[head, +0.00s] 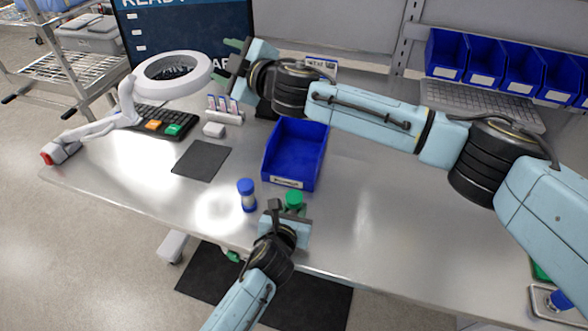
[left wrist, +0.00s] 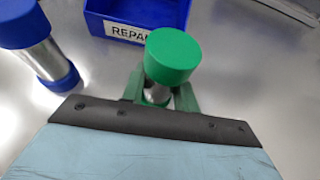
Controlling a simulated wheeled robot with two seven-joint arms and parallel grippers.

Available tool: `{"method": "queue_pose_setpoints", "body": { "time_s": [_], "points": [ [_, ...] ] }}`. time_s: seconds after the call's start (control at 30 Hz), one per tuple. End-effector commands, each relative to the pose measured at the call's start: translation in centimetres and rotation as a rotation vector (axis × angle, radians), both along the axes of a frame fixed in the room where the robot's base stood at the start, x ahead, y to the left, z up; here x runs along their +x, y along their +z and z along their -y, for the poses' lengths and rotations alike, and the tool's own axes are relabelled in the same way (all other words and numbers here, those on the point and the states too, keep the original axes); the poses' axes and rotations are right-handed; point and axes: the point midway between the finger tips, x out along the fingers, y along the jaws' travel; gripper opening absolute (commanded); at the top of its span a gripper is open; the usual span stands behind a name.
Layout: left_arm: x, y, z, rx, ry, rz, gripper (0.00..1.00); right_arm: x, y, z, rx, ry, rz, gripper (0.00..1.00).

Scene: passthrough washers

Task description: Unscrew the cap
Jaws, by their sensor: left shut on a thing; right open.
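A metal canister with a green cap (head: 294,197) stands near the front of the table. My left gripper (head: 289,208) is shut on its metal body below the cap. My right gripper (head: 229,66) is open and empty over the back of the table, beside the ring lamp, well away from the cap.
A blue-capped canister (head: 247,195) stands to the left of the held one. A labelled blue bin (head: 284,172) is behind. A ring lamp (head: 142,83), keyboard (head: 152,124) and dark mat (head: 202,160) lie left. Blue bins (head: 482,63) line the back right. The table's middle right is clear.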

Motion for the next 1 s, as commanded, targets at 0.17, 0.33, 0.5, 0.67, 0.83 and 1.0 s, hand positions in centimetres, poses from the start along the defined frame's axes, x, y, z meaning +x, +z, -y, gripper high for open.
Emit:
{"method": "queue_pose_setpoints", "body": {
  "time_s": [0.17, 0.33, 0.5, 0.67, 0.83, 1.0],
  "points": [
    [0.0, 0.0, 0.0, 0.000, 0.000, -0.001, 0.00, 1.5, -4.6, 3.5, 0.194, -0.295, -0.478, 0.56],
    [0.0, 0.0, 0.0, 0.000, 0.000, -0.001, 0.00, -0.1, -9.9, 6.7, 0.333, -0.614, -0.909, 0.56],
    [0.0, 0.0, 0.0, 0.000, 0.000, -0.001, 0.00, -4.4, -14.5, 9.5, 0.399, -0.968, -1.283, 0.56],
    [0.0, 0.0, 0.0, 0.000, 0.000, -0.001, 0.00, -9.1, -16.6, 11.5, 0.390, -1.272, -1.518, 0.56],
    [0.0, 0.0, 0.0, 0.000, 0.000, -0.001, 0.00, -12.5, -17.2, 12.8, 0.350, -1.478, -1.635, 0.56],
    [0.0, 0.0, 0.0, 0.000, 0.000, -0.001, 0.00, -13.7, -17.8, 13.2, 0.330, -1.547, -1.668, 0.56]
  ]
}}
